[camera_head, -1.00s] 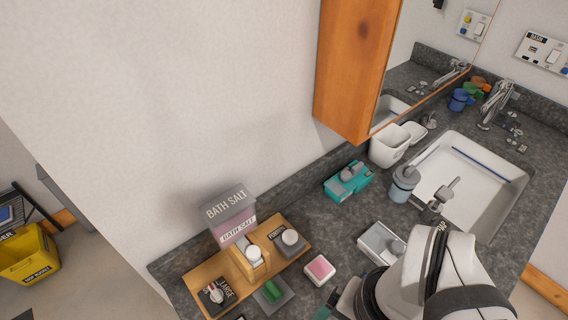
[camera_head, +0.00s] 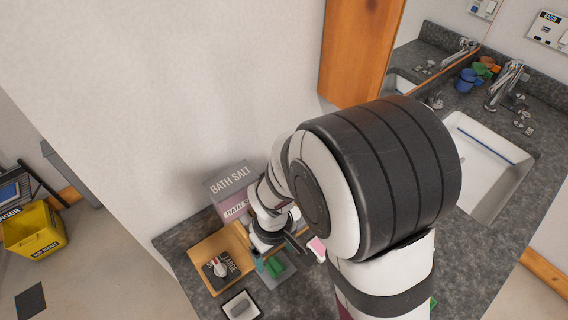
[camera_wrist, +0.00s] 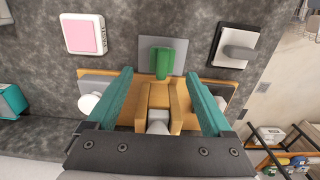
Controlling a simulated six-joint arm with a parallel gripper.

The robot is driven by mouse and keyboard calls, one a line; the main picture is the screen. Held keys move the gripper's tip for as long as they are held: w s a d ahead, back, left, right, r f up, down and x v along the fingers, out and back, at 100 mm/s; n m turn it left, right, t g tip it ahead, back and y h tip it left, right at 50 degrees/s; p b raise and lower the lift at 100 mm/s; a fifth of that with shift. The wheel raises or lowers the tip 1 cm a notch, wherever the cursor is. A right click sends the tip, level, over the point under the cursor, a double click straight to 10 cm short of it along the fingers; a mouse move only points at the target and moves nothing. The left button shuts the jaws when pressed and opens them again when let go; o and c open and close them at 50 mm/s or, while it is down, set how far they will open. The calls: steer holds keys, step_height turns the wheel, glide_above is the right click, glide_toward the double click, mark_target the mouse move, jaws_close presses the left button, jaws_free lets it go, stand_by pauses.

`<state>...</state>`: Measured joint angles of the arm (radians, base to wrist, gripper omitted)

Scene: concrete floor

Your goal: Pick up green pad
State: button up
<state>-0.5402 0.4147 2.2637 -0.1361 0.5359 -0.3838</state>
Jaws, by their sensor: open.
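The green pad (camera_head: 277,266) sits on a grey square plate on the dark stone counter. In the wrist view the green pad (camera_wrist: 162,63) stands at upper centre on its grey plate (camera_wrist: 177,47). My gripper (camera_head: 278,254) is low over the counter at the pad, its teal fingers spread. In the wrist view my open gripper (camera_wrist: 160,78) points toward the pad, with nothing held; the pad lies just beyond the fingertips, between their lines. I cannot tell the fingertips' height above it.
A pink-topped block (camera_wrist: 84,35) and a grey item on a white-edged dark base (camera_wrist: 237,42) flank the pad. The sink (camera_head: 485,165) is at right.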

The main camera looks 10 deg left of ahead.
mark_target(275, 262)
steer(key=f, duration=0.5)
steer(key=shift+s, duration=0.2)
jaws_close()
steer(key=shift+r, duration=0.1)
